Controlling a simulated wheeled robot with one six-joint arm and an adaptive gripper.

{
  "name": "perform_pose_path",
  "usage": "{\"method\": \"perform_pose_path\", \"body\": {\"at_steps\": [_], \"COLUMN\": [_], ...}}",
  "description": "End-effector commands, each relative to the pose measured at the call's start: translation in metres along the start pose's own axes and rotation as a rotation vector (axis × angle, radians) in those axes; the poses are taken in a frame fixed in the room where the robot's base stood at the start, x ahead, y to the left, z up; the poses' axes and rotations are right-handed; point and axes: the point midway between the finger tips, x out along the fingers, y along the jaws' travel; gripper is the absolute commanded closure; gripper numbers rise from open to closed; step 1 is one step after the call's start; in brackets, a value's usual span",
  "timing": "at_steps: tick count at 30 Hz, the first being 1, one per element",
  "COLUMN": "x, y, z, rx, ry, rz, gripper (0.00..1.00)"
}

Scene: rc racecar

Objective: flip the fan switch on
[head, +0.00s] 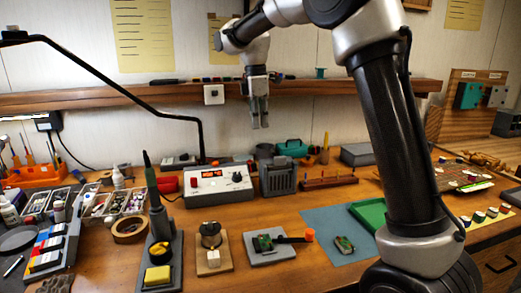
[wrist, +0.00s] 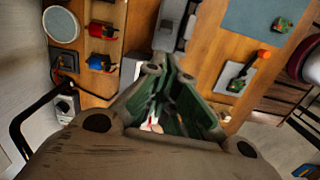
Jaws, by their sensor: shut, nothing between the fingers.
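A small white box with a dark spot (head: 214,94) is fixed on the front edge of the wall shelf; it looks like a switch, but I cannot read a label or its state. A grey ribbed unit (head: 277,177), possibly the fan, stands on the bench behind the middle. My gripper (head: 259,123) hangs pointing down in front of the shelf, to the right of the white box and apart from it, above the grey unit. Its fingers are shut and empty; they also show in the wrist view (wrist: 166,75).
A power supply (head: 218,185) with a red display stands on the bench left of the grey unit. A black lamp arm (head: 125,88) crosses the left side. A soldering iron stand (head: 158,225) stands upright in front. A blue mat (head: 335,228) lies at right.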

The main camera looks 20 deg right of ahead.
Motion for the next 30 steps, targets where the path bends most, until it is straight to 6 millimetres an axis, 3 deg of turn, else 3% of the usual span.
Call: {"method": "perform_pose_path", "body": {"at_steps": [17, 22, 30], "x": [0.004, 0.025, 0.074], "y": [-0.001, -0.002, -0.002], "z": [0.001, 0.001, 0.001], "rx": [-0.054, -0.053, -0.053], "ry": [-0.002, -0.003, -0.003], "rz": [-0.005, -0.008, -0.007], "gripper": [1.00, 1.00, 1.00]}}
